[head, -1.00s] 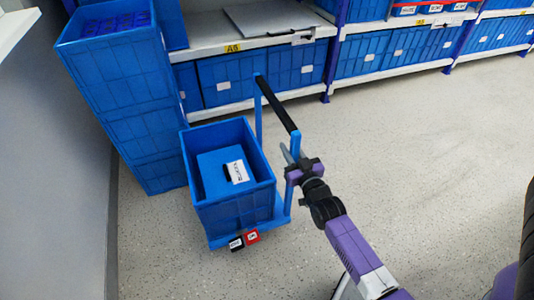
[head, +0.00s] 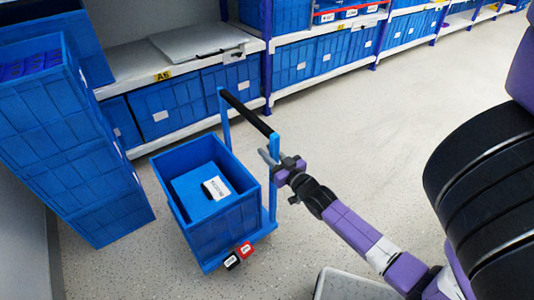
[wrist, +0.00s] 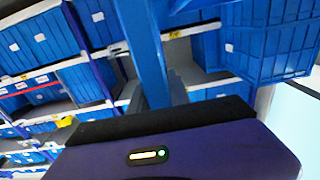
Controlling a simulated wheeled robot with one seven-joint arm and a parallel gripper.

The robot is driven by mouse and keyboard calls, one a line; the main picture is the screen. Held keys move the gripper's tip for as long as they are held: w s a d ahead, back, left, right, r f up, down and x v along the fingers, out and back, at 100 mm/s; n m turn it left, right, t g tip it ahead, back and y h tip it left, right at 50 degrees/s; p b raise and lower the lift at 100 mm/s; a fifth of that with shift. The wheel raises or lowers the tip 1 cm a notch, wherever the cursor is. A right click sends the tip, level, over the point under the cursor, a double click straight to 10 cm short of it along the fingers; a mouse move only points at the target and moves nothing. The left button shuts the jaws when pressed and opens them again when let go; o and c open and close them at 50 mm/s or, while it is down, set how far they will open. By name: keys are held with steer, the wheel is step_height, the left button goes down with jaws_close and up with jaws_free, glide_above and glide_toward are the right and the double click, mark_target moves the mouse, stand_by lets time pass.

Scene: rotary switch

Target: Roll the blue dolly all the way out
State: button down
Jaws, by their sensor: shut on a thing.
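The blue dolly (head: 222,256) stands on the floor and carries an open blue crate (head: 215,232). Its handle has two upright blue posts and a black crossbar (head: 247,113). My gripper (head: 270,160) is at the right-hand post, a little below the crossbar, and is shut on it. In the wrist view, the blue post (wrist: 146,50) rises from behind the dark gripper body. A smaller blue box with a white label (head: 216,188) lies inside the crate.
A stack of blue bins (head: 85,175) stands left of the dolly, with a narrow floor gap between. Shelving with blue bins (head: 170,103) runs behind. A black (head: 231,261) and a red tag (head: 245,250) sit at the dolly's front. Open floor (head: 390,130) lies to the right.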

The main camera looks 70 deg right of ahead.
mark_target(278, 160)
steer(key=shift+s+d, duration=0.25)
steer(key=shift+d, duration=0.05)
steer(key=c, duration=1.3)
jaws_free()
steer(key=shift+o, duration=0.5)
steer(key=shift+p+v, duration=1.05)
steer(key=shift+v, duration=2.85)
steer(key=shift+a, duration=0.15)
